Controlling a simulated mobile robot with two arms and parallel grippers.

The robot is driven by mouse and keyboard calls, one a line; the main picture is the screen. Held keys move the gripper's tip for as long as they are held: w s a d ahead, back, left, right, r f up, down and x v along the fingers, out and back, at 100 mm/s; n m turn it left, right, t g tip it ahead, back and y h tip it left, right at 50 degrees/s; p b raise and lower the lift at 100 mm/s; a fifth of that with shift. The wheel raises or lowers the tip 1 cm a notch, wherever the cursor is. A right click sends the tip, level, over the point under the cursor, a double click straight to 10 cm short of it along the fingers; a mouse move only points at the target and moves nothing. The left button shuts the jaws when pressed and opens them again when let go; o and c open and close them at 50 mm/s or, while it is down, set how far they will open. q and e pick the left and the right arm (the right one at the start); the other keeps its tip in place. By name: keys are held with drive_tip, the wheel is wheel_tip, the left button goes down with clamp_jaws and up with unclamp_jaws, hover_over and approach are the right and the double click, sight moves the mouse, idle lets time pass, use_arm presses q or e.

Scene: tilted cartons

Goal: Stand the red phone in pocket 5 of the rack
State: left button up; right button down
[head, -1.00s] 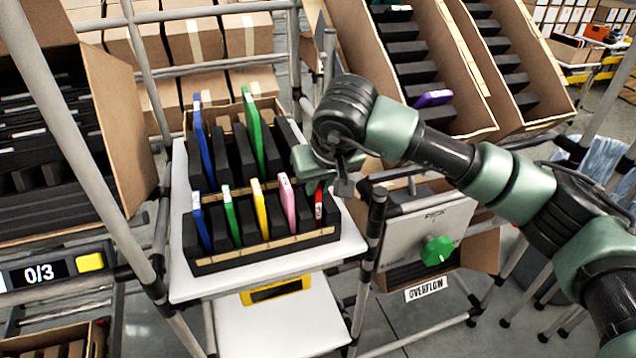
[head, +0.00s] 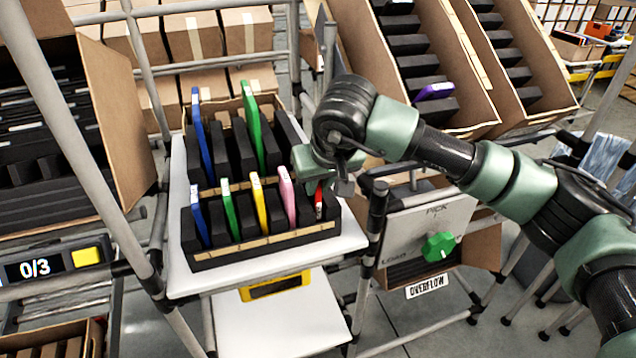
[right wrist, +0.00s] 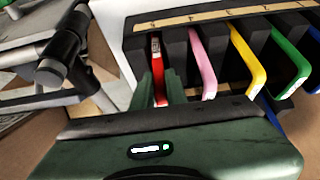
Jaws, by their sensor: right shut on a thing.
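The rack (head: 265,242) is a black foam holder with a numbered tan strip, on a white shelf. The red phone (head: 319,203) stands roughly upright at the rightmost pocket of its front row, beside the pink phone. In the right wrist view the red phone (right wrist: 157,73) is between the foam dividers at the leftmost pocket. My right gripper (head: 325,182) is shut on its upper part; its fingers (right wrist: 160,92) flank it. The phone's lower end is hidden, so I cannot tell if it touches the pocket floor. My left gripper is out of view.
Pink (head: 287,198), yellow (head: 259,203), green (head: 231,209) and blue (head: 201,219) phones fill the pockets to the left. Taller blue and green phones stand in the back row. A grey post (head: 372,240) is close to the rack's right.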

drive_tip(key=shift+f+b, duration=0.25)
drive_tip(key=shift+b, duration=0.1)
idle(0.6)
drive_tip(key=c, duration=1.3)
unclamp_jaws()
drive_tip(key=shift+c, duration=0.2)
drive_tip(key=b+v, duration=0.1)
drive_tip(key=v, duration=0.7)
